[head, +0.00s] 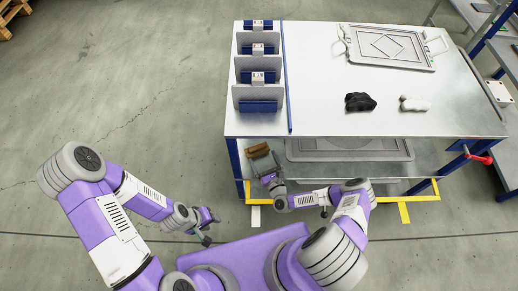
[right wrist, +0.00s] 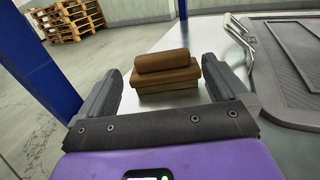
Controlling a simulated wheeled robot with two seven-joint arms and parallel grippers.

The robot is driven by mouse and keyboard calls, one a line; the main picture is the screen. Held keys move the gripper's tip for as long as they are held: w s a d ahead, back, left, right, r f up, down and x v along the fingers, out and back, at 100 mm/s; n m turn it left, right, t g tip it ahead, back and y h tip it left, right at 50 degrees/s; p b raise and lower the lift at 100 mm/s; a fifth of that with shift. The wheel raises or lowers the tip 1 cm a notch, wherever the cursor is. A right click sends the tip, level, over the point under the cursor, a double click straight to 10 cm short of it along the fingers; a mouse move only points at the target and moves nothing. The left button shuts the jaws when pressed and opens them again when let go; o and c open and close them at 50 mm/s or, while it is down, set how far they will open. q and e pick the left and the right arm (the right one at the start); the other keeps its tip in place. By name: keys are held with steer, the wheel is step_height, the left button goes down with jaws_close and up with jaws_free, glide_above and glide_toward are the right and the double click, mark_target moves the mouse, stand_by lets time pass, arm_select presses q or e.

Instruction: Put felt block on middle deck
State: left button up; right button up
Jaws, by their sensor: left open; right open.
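The felt block (head: 258,150) is brown, with a rounded grip-like upper part on a wider base. It rests upright on the deck below the white top, near its left front corner. In the right wrist view the felt block (right wrist: 168,74) stands just beyond and between the two dark fingers. My right gripper (head: 264,164) is open and empty, facing the block from the front. The deck under the top (head: 275,179) is bare metal around the block. My left gripper (head: 212,226) is open and empty, low in front of the cart's left side.
A grey tray (head: 350,154) lies right of the block on the same deck. A blue post (head: 235,160) stands close to its left. The top deck (head: 330,110) overhangs and carries a slotted rack (head: 259,90), another tray (head: 390,44), a black piece (head: 360,102) and a white piece (head: 415,104).

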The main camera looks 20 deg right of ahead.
steer(key=s, duration=0.3)
steer(key=shift+s+d, duration=0.1)
steer(key=shift+d, duration=0.05)
stand_by(0.5)
